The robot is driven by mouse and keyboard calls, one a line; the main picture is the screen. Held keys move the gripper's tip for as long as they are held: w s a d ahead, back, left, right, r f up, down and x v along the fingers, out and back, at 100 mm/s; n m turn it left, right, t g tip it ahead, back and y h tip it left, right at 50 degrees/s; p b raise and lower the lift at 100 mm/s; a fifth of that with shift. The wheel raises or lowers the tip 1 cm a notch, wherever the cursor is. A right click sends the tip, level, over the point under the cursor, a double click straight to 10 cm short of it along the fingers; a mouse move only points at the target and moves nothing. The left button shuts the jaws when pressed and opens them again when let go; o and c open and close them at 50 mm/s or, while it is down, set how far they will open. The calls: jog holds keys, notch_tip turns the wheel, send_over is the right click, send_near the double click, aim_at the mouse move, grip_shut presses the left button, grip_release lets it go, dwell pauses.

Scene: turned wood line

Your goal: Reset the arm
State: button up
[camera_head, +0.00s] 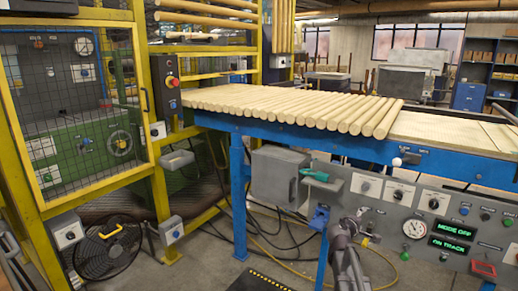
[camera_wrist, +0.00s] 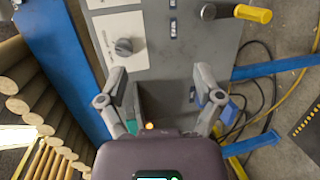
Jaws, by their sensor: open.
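My gripper (camera_wrist: 160,92) is open in the wrist view, its two grey fingers spread wide with nothing held between them. It points at the front of a grey control panel, and a dark recess shows between the fingers. In the head view my gripper (camera_head: 360,222) is low at the bottom centre, in front of the grey control panel (camera_head: 390,215); its fingers are too small there to make out clearly. A green-handled item (camera_head: 315,175) sits at the panel's left part, above and left of my gripper.
Wooden rods (camera_head: 290,105) lie in a row on the blue-framed table (camera_head: 445,160) above the panel. The panel carries knobs, a gauge (camera_head: 414,228) and a display reading "MODE OFF" and "ON TRACK" (camera_head: 453,236). A yellow-handled lever (camera_wrist: 252,13) sticks out. Cables and a fan (camera_head: 105,250) are on the floor.

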jog(key=s+a+f+m+g+y, duration=0.6)
jog(key=s+a, duration=0.4)
jog(key=s, duration=0.3)
jog(key=s+a+f+m+g+y, duration=0.3)
jog(key=s+a+f+g+y, duration=0.2)
jog(key=s+a+f, duration=0.55)
notch_tip(320, 180, up, 34)
jog(key=s+p, duration=0.2)
jog(key=p, duration=3)
jog(key=shift+s+f, duration=0.1)
